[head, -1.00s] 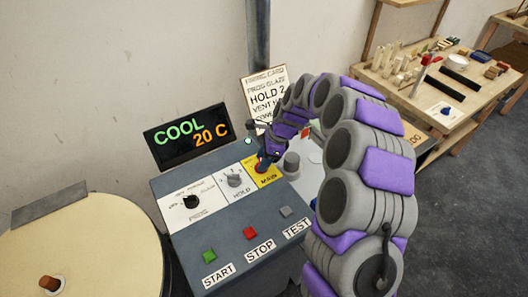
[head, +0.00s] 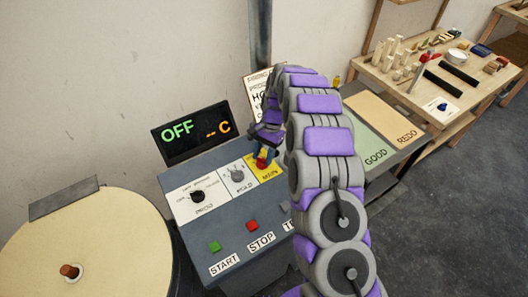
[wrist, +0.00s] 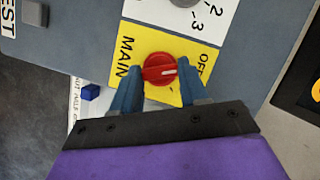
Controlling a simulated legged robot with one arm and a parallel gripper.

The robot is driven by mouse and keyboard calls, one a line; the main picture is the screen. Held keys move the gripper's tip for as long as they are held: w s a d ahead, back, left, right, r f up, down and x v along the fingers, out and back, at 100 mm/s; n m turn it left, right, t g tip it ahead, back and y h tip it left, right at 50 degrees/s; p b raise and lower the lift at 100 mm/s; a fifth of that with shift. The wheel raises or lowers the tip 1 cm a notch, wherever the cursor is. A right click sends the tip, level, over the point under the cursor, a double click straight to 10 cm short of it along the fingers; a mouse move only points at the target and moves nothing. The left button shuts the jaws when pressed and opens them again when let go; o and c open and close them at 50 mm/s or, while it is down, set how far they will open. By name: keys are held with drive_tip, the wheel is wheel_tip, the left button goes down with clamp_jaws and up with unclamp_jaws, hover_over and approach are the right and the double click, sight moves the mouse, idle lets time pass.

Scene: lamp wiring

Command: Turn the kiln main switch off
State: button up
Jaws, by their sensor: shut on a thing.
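The kiln main switch is a red round knob (wrist: 159,70) on a yellow plate (wrist: 130,38) marked MAIN and OFF. In the wrist view the white line on the knob points toward the OFF lettering. My gripper (wrist: 158,77) has its two blue fingers closed on either side of the red knob. In the head view my gripper (head: 262,160) is at the yellow plate, and my arm covers part of the panel's right side. The display (head: 193,132) behind the panel reads OFF and -- C.
The panel also carries a PROG dial (head: 198,196), a HOLD dial (head: 237,175), a green START button (head: 215,247) and a red STOP button (head: 252,225). A round cream lid (head: 105,235) is at the left. GOOD (head: 372,150) and REDO (head: 390,118) areas lie right.

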drive_tip(key=n, duration=0.1)
drive_tip(key=n+h+p, duration=0.1)
drive_tip(key=n, duration=0.1)
drive_tip(key=shift+a+n, duration=0.2)
drive_tip(key=shift+n, duration=0.1)
drive_tip(key=shift+g, duration=0.3)
drive_tip(key=o, duration=1.1)
drive_tip(key=shift+a, duration=0.1)
drive_tip(key=shift+c, duration=0.2)
drive_tip(key=p+v, duration=1.1)
drive_tip(key=v, duration=0.6)
drive_tip(key=shift+a+p, duration=0.35)
drive_tip(key=shift+p, duration=0.05)
